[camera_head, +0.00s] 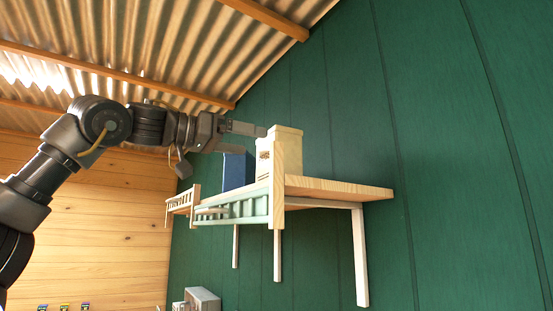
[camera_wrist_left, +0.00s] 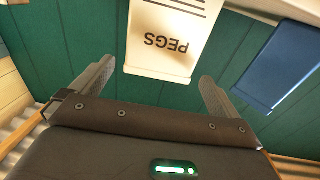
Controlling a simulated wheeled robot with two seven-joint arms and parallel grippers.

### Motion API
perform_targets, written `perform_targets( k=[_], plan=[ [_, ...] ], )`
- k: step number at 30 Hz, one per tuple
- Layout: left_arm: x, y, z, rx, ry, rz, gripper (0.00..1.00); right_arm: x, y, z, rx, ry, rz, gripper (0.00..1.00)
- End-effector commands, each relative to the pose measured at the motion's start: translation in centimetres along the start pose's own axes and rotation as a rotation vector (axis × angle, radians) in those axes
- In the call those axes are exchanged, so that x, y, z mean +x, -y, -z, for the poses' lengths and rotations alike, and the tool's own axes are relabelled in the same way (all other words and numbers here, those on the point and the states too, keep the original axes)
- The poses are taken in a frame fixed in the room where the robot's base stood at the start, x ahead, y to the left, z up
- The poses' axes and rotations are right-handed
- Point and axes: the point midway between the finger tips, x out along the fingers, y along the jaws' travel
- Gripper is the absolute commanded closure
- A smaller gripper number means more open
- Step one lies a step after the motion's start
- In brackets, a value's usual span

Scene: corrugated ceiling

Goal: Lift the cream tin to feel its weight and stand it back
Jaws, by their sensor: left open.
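The cream tin (camera_head: 293,157) stands upright on the high wooden shelf, partly hidden by a wooden post at the shelf's corner. In the left wrist view the cream tin (camera_wrist_left: 170,50) shows upside down with the word PEGS on it. My left gripper (camera_head: 245,138) is open and level with the upper part of the tin, just left of it. In the left wrist view the fingers of my left gripper (camera_wrist_left: 158,72) point toward the tin, one on each side of its near end. I cannot tell whether they touch it. My right gripper is not in view.
A blue tin (camera_head: 234,170) stands left of the cream tin, close by; it also shows in the left wrist view (camera_wrist_left: 286,66). A pale green rail (camera_head: 245,207) runs along the shelf (camera_head: 335,190). The green wall (camera_head: 450,150) is behind. The shelf's right part is bare.

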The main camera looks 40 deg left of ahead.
Motion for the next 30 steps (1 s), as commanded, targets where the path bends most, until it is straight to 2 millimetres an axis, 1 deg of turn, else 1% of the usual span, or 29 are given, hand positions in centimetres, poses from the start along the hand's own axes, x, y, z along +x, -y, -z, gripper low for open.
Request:
perform_targets(
  k=[1, 5, 12, 14, 19, 22, 25, 30],
  plan=[
    [0.9, 0.1, 0.2, -0.001, 0.005, -0.001, 0.00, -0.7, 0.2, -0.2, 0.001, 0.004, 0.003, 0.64],
    [2.5, 0.1, 0.1, -0.001, 0.003, 0.001, 0.00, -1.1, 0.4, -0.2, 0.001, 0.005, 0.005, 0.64],
    [3.1, 0.1, 0.1, -0.001, 0.000, 0.003, 0.00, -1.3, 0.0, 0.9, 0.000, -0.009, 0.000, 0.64],
    [3.6, 0.2, 0.2, -0.001, 0.002, 0.003, 0.00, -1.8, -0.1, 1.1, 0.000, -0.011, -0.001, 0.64],
    [6.2, 0.4, 0.2, -0.002, 0.004, 0.002, 0.00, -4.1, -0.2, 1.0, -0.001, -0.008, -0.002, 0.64],
    [7.4, 0.3, 0.0, 0.000, 0.003, 0.002, 0.00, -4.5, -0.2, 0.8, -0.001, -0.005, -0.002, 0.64],
    [8.1, 0.3, -0.1, -0.001, 0.002, 0.003, 0.00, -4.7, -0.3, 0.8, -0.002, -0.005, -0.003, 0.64],
    [8.1, 0.3, -0.3, -0.001, 0.000, 0.004, 0.00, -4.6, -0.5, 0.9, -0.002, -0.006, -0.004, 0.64]
  ],
)
